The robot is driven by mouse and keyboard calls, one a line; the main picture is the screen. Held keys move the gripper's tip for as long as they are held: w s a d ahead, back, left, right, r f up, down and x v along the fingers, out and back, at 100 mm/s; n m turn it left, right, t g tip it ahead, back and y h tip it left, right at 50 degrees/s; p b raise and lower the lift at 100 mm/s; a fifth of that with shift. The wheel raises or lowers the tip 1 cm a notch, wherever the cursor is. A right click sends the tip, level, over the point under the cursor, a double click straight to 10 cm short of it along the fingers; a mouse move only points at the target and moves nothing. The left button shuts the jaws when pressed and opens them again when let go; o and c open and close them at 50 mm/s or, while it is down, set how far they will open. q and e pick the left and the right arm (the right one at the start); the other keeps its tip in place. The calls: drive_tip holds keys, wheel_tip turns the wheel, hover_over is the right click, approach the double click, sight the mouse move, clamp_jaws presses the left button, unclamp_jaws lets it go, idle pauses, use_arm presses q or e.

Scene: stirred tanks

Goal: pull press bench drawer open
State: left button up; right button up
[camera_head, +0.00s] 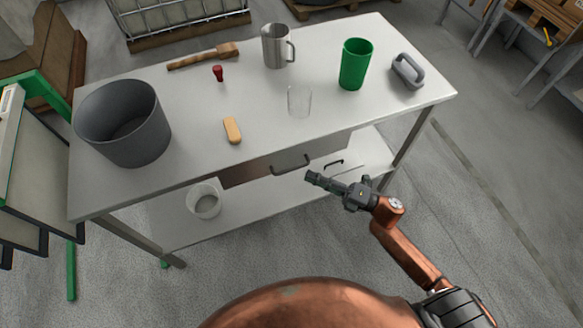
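The press bench (230,172) is a white-topped table with a lower shelf. Under its front edge is a grey drawer front (250,174) with a dark bar handle (290,163). I cannot tell whether the drawer stands slightly out. My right gripper (313,178) points left, in front of the bench and close to the right of the bar handle in the picture. It appears apart from the handle and holds nothing visible. Its finger gap is not clear. My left gripper is out of view.
On the bench top stand a grey bucket (122,128), a steel jug (277,47), a green cup (355,65), a clear glass (299,101) and smaller items. A white bucket (204,201) is on the lower shelf. The floor right of the bench is clear.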

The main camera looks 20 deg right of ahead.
sight(293, 168)
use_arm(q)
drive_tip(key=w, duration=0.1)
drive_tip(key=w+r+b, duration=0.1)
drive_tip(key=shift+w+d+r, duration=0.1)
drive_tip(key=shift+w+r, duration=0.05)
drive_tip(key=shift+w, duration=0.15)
use_arm(e)
drive_tip(key=x, duration=0.7)
drive_tip(key=shift+w, duration=0.15)
drive_tip(key=shift+c, duration=0.6)
clamp_jaws()
